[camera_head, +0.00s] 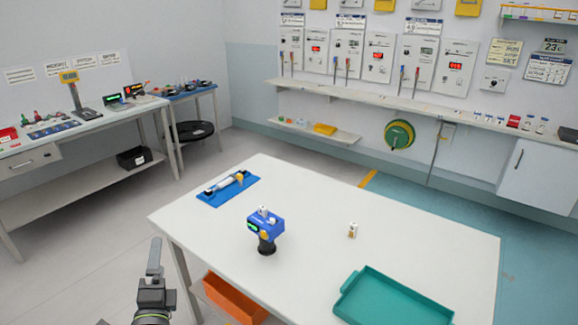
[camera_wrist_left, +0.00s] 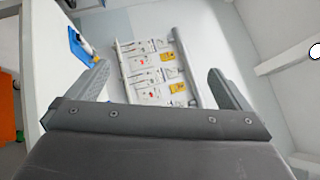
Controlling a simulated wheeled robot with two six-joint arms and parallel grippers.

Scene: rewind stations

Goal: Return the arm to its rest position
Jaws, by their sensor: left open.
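My left gripper (camera_head: 154,256) is at the lower left in the head view, beside the white table's left end and over the floor. In the left wrist view its two fingers (camera_wrist_left: 160,82) stand wide apart with nothing between them. The wrist looks past the table edge toward the wall panels. My right gripper is in neither view.
The white table (camera_head: 310,210) bears a blue device on a black base (camera_head: 266,228), a blue mat (camera_head: 212,198) with a tool, a small white-and-tan item (camera_head: 353,230) and a teal tray (camera_head: 350,306). An orange bin (camera_head: 235,300) sits below. Floor at left is clear.

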